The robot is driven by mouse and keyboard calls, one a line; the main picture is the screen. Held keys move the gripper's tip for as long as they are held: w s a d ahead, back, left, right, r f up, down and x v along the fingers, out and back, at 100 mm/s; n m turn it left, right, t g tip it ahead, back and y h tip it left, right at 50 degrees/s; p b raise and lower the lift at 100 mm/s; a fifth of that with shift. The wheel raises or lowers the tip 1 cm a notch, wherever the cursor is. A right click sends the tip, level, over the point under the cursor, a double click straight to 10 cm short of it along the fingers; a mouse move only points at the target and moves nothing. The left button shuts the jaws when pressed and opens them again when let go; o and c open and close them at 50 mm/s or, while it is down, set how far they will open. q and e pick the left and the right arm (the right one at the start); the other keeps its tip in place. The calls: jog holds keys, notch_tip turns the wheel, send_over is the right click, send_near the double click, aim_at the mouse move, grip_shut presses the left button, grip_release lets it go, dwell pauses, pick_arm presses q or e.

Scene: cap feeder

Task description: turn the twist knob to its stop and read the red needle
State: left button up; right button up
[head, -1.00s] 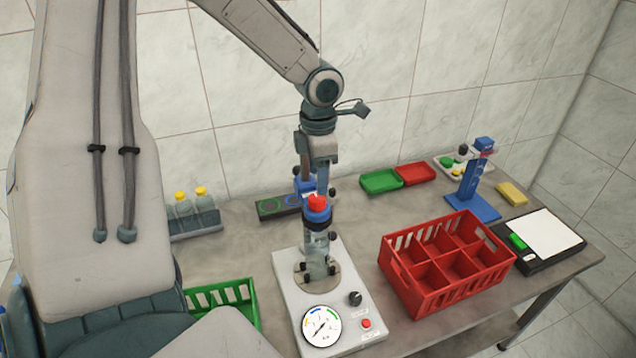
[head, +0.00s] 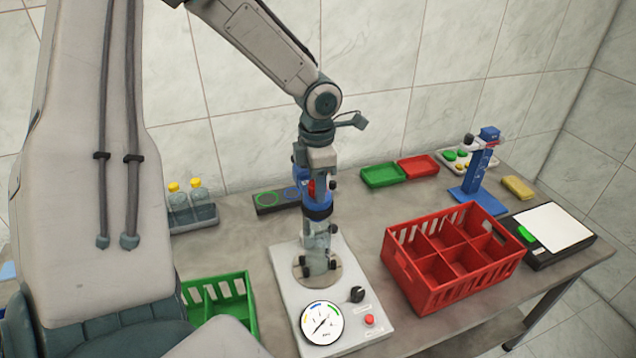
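The tester (head: 290,270) is a pale plate at the table's front with a round white dial (head: 322,323) and a black knob (head: 357,294). The dial's thin needle slants between lower left and upper right; its colour and exact reading are too small to tell. A clear bottle (head: 316,245) with a blue collar (head: 318,211) stands upright on the tester's round disc. My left gripper (head: 318,186) points down at the red top above the collar and mostly hides it. I cannot tell whether its fingers touch or grip. My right gripper is not in view.
A red divided crate (head: 400,272) stands close right of the tester, and a green crate (head: 250,315) left. A red button (head: 370,320) is below the knob. Behind are red (head: 418,167) and green trays (head: 383,176), a blue stand (head: 478,185) and yellow-capped bottles (head: 198,197).

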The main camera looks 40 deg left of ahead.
pick_arm(q)
jog(key=shift+r+m+p, duration=0.1)
jog(key=shift+m+p, duration=0.2)
jog(key=shift+m, duration=0.3)
jog(key=shift+c, duration=0.4)
jog(key=m+p, duration=0.1)
jog(key=m, duration=0.3)
jog(key=m+p, duration=0.1)
jog(key=m, duration=0.1)
jog(key=shift+m, duration=1.3)
jog(key=o, duration=0.9)
